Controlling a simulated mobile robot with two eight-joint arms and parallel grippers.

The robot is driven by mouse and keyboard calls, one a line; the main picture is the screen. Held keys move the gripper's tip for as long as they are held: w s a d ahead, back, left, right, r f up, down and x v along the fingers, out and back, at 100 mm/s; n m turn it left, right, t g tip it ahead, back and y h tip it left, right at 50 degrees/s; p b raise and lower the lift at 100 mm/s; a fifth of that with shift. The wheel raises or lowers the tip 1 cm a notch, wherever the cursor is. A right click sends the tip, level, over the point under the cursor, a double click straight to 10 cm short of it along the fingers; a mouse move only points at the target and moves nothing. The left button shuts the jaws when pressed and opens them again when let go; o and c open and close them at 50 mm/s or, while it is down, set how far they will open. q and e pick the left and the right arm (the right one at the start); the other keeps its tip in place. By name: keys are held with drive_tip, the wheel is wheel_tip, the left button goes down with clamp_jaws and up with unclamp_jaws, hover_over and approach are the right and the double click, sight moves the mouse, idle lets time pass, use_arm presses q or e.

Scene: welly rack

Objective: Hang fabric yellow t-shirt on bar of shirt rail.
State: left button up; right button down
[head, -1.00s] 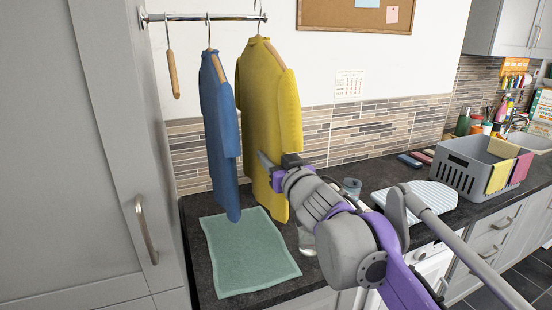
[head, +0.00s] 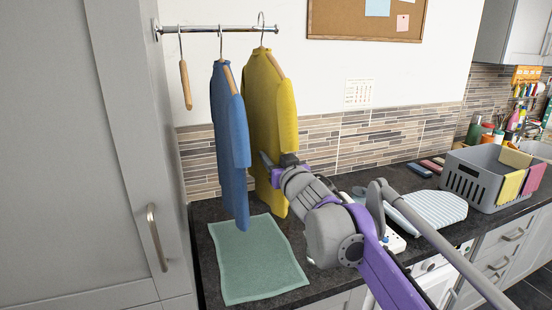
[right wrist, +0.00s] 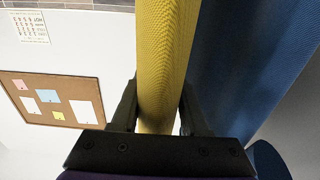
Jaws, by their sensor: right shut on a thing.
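The yellow t-shirt (head: 268,115) hangs upright on a wooden hanger with a wire hook (head: 262,19), right of the blue shirt (head: 229,140). My right gripper (head: 277,168) is shut on the t-shirt's lower part; the right wrist view shows yellow fabric (right wrist: 163,65) between the fingers. The shirt rail's bar (head: 240,29) is a chrome rod on the wall. The yellow hanger's hook overlaps the bar near its right end, and its top stands above the bar. I cannot tell whether it rests on the bar. My left gripper is out of view.
A bare hanger (head: 185,85) and the blue shirt hang from the bar further left. A tall grey cupboard (head: 115,130) borders the left side. A green mat (head: 258,262) lies on the dark counter below. A grey basket (head: 470,178) stands at the right.

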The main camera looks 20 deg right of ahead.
drive_tip(key=shift+w, duration=0.8)
drive_tip(key=shift+f+b, duration=0.4)
drive_tip(key=shift+f, duration=0.7)
drive_tip(key=shift+c, duration=1.6)
unclamp_jaws()
